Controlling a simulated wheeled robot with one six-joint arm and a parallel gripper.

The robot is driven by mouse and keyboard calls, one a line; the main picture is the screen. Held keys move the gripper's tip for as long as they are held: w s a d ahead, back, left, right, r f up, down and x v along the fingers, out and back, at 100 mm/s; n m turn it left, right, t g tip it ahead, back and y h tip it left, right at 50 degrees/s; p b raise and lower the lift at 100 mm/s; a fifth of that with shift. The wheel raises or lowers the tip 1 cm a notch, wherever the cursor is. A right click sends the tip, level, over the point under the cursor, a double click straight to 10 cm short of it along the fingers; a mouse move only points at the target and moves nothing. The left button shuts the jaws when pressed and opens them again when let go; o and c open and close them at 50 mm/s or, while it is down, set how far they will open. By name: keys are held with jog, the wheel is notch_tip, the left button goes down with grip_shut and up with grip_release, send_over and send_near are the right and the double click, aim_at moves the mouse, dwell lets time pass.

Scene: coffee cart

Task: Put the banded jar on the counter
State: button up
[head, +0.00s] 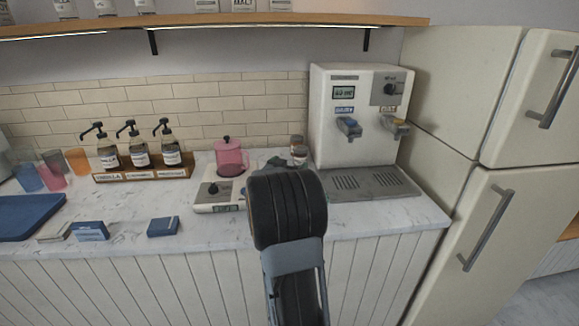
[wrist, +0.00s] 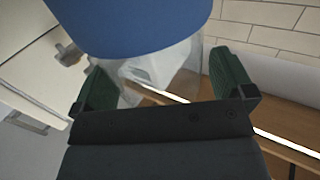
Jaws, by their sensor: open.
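In the wrist view my gripper (wrist: 166,88) is open, with one dark green finger on each side of a clear, see-through object (wrist: 160,68). A wide blue part (wrist: 140,22) sits against it at the top of the picture, and something white shows through the clear wall. It may be the banded jar, but I cannot tell for sure. I cannot tell whether the fingers touch it. In the head view my arm hides most of my gripper. A small jar-like container (head: 299,156) stands on the counter (head: 345,214) just behind my arm, beside the dispenser.
A white dispenser (head: 353,112) and its drip tray (head: 370,184) stand right of my arm, with a fridge (head: 455,110) beyond. A scale (head: 208,195) with a pink pot (head: 231,157) is to the left. Pump bottles (head: 139,151) stand farther left.

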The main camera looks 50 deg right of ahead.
jog(key=w+a+f+n+t+y, duration=0.1)
jog(key=a+n+t+y, duration=0.35)
jog(key=a, duration=0.95)
jog(key=w+a+f+n+t+y, duration=0.15)
jog(key=a+n+y, duration=0.35)
jog(key=a+y, duration=0.7)
jog(key=s+a+f+n+g, duration=0.2)
jog(key=s+a, duration=0.4)
jog(key=s, duration=0.3)
jog(key=s+a+f+n+g, duration=0.3)
jog(key=s+a+g, duration=0.3)
jog(key=s, duration=0.4)
jog(key=shift+a+f+g+y, duration=0.3)
jog(key=shift+a+f+y, duration=0.1)
jog(key=shift+a, duration=0.4)
